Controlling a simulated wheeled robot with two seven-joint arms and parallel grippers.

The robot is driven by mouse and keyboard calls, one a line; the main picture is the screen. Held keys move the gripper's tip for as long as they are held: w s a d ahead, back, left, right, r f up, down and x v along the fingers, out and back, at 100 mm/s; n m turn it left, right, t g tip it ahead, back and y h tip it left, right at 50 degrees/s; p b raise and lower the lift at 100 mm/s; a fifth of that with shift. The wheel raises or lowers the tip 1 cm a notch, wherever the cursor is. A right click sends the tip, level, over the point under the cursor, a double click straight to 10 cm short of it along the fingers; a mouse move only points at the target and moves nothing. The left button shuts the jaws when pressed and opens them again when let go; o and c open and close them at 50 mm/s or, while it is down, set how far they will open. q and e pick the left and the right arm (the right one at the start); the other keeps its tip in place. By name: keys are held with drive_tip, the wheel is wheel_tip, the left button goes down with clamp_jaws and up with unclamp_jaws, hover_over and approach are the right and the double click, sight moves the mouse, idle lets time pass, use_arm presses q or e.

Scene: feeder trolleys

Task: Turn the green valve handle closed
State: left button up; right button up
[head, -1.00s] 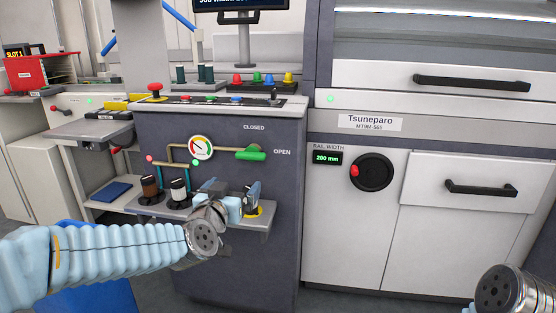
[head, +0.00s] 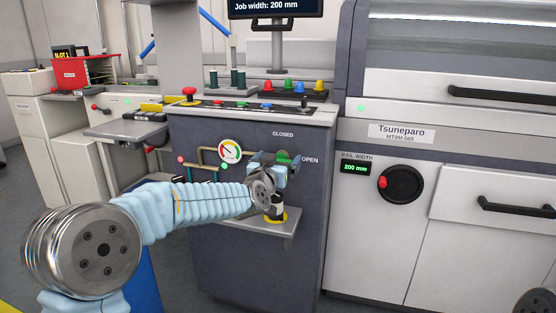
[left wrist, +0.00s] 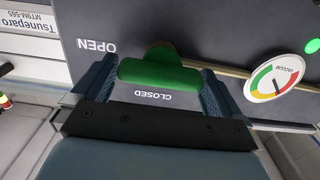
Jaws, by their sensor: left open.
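The green valve handle (head: 284,156) is on the dark front panel, mostly hidden by my left gripper (head: 277,161) in the head view. In the left wrist view, the handle (left wrist: 160,70) lies lengthwise across the gap between my two open fingers, which stand near its ends. I cannot tell whether they touch it. The handle lies level, on the side of the OPEN label (head: 310,160). The CLOSED label (head: 283,134) is above it in the head view. My right gripper is out of view; only part of my right arm shows at the lower right.
A round vacuum gauge (head: 230,151) and brass piping are left of the valve. A small shelf (head: 275,229) with a bottle juts out below my left gripper. A control panel with buttons (head: 255,104) is above. A black rail-width handwheel (head: 401,185) is to the right.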

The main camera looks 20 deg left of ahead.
use_arm(q)
drive_tip(key=shift+c, duration=0.2)
drive_tip(key=c, duration=0.6)
drive_tip(key=shift+f+n+b, duration=0.2)
drive_tip(key=shift+n+b, duration=0.7)
drive_tip(key=shift+b, duration=0.1)
drive_tip(key=shift+c, duration=0.2)
drive_tip(key=n+b, duration=0.2)
drive_tip(key=shift+a+n, duration=0.15)
drive_tip(key=shift+n, duration=0.15)
drive_tip(key=n+b, duration=0.2)
drive_tip(key=n, duration=0.1)
drive_tip(key=shift+a+f+n, duration=0.1)
drive_tip(key=shift+n, duration=0.2)
drive_tip(key=n+b, duration=0.2)
drive_tip(key=n, duration=0.1)
drive_tip(key=shift+a+n, duration=0.1)
drive_tip(key=shift+n, duration=0.2)
drive_tip(key=n+b, duration=0.1)
drive_tip(key=n, duration=0.2)
drive_tip(key=shift+f+b, duration=0.15)
drive_tip(key=shift+b, duration=0.25)
drive_tip(key=shift+n+b, duration=0.5)
drive_tip(key=shift+n, duration=1.2)
